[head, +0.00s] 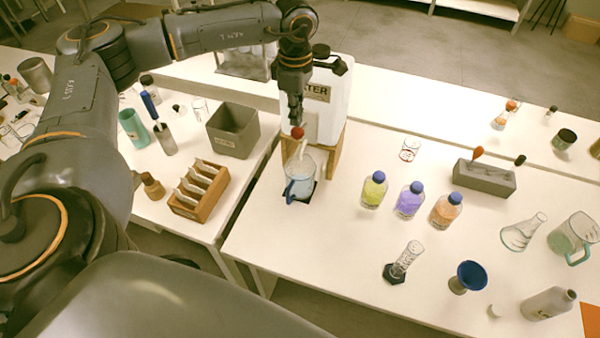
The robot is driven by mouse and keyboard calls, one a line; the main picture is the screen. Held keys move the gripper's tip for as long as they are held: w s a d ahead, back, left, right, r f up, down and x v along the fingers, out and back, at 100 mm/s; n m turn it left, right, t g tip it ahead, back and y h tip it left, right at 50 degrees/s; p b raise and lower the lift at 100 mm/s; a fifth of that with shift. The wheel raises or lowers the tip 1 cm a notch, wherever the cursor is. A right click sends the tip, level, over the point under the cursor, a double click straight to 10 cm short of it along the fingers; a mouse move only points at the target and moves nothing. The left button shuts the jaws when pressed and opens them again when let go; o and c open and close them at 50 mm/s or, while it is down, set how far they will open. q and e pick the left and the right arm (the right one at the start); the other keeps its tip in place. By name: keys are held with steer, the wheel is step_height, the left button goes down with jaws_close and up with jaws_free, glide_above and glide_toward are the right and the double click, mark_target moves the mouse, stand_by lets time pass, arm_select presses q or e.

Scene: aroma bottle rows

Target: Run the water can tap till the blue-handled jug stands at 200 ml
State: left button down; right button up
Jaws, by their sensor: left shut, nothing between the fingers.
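The white water can (327,118) stands on a wooden stand (335,152) at the back of the right-hand table. Its tap has a red knob (297,132) and a pale spout. The clear blue-handled jug (300,172) stands upright on a dark pad below the spout, its handle toward the front. Bluish liquid shows in the jug; its level against the marks is too small to read. My left gripper (296,118) points down, shut and empty, with its tips right at the red knob; I cannot tell whether they touch it. My right gripper is out of view.
Bottles with yellow (374,190), purple (410,200) and orange (446,210) contents stand right of the jug. A graduated cylinder (405,260) and blue funnel (471,277) are nearer the front. A grey bin (233,131) and wooden rack (200,190) occupy the left table.

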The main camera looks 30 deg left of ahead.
mark_target(296, 129)
arm_select(q)
steer(key=shift+f, duration=0.35)
stand_by(0.3)
steer(key=shift+s+f+b, duration=0.1)
steer(key=shift+f+b, duration=2.05)
steer(key=shift+f, duration=0.2)
stand_by(0.3)
steer(key=shift+f+b, duration=0.4)
steer(key=shift+f, duration=0.1)
steer(key=shift+w+f, duration=0.2)
steer(key=shift+w, duration=0.05)
steer(key=shift+s, duration=0.2)
stand_by(1.2)
steer(key=shift+r+p, duration=0.85)
steer(key=shift+r, duration=0.65)
stand_by(1.0)
